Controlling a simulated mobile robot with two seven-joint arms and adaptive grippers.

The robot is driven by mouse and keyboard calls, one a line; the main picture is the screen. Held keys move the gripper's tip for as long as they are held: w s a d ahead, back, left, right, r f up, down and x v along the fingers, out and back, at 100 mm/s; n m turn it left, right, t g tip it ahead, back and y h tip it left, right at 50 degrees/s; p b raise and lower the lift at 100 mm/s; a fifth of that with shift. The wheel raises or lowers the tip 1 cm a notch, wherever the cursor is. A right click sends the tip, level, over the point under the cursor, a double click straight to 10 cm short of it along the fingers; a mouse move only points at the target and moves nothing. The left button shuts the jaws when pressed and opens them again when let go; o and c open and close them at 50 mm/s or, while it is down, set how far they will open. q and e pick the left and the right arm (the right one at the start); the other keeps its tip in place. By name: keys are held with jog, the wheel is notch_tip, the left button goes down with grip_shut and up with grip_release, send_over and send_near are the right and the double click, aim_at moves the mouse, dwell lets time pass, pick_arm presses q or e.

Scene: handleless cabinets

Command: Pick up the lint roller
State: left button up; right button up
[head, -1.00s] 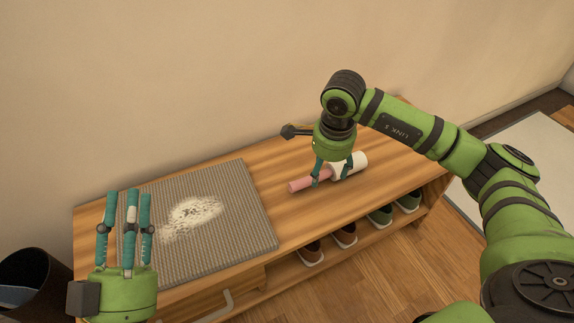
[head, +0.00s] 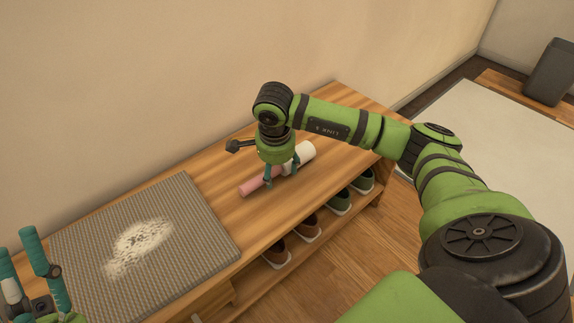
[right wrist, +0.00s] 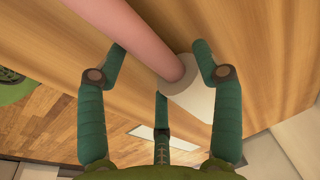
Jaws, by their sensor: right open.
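The lint roller lies on the wooden bench top, with a pink handle (head: 252,186) and a white roll (head: 306,152). My right gripper (head: 281,178) is over it, pointing down, with fingers open around the middle of the roller. In the right wrist view the handle (right wrist: 150,32) and white roll (right wrist: 190,98) run between the spread fingers of the right gripper (right wrist: 163,50). Neither side finger is clearly closed on it. My left gripper (head: 22,245) is at the lower left edge, partly cut off, its fingers apart and empty, away from the roller.
A grey woven mat (head: 205,235) with a white powdery patch (head: 138,245) lies left of the roller on the bench (head: 215,165). Several shoes (head: 307,227) stand on the shelf below. The wall is close behind. The bench top right of the roller is clear.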

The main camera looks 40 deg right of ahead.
jog(key=shift+f, duration=0.1)
jog(key=shift+c, duration=0.4)
jog(key=c, duration=1.1)
jog(key=shift+c, duration=0.2)
